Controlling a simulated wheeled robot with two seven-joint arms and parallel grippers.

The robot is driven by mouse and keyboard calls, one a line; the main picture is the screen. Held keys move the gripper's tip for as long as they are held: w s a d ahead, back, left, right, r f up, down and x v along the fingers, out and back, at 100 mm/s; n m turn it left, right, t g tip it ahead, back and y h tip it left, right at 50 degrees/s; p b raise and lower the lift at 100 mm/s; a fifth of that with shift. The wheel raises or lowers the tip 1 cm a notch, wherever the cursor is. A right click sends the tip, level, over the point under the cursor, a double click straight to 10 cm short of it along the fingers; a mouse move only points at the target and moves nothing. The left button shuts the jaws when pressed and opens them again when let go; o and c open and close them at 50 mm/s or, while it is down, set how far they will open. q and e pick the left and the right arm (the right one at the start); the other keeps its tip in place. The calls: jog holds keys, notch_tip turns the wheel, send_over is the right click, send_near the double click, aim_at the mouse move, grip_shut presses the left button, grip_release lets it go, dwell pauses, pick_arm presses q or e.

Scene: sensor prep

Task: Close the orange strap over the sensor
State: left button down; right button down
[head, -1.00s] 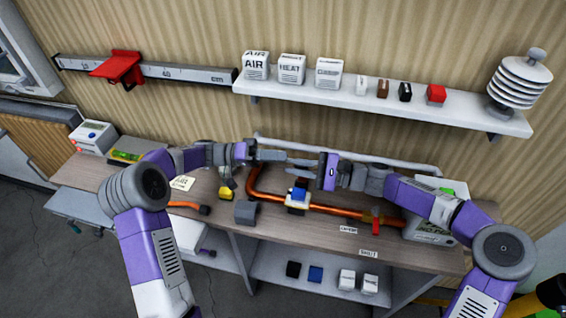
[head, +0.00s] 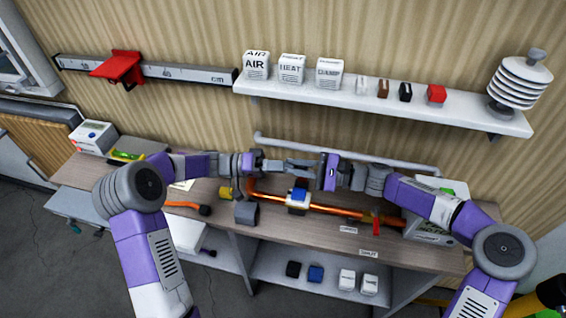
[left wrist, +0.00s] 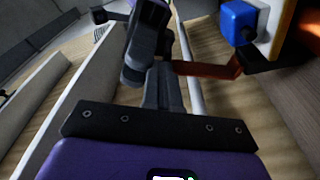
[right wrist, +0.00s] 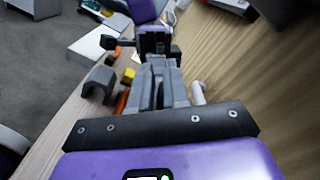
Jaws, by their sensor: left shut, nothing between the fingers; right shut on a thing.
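The sensor is a blue block on a white mount (head: 298,197) on the copper-orange pipe (head: 338,210). The blue block also shows in the left wrist view (left wrist: 238,22). I cannot make out a separate orange strap; a dark red-brown length (left wrist: 212,68) runs between the sensor and the grippers in the left wrist view, possibly pipe. My left gripper (head: 274,165) is shut and empty, above and behind the sensor's left side. My right gripper (head: 300,166) faces it, fingers close to or overlapping the left ones. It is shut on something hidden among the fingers.
A grey block (head: 246,213) and a yellow piece (head: 225,193) stand left of the sensor. An orange tool (head: 183,204) lies further left. A red-handled valve (head: 376,218) is on the pipe's right. A white wall pipe (head: 400,162) runs behind; a shelf (head: 460,113) hangs above.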

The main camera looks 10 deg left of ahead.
jog(key=shift+r, duration=0.2)
jog(key=c, duration=1.2)
grip_release()
jog(key=shift+a+f, duration=0.1)
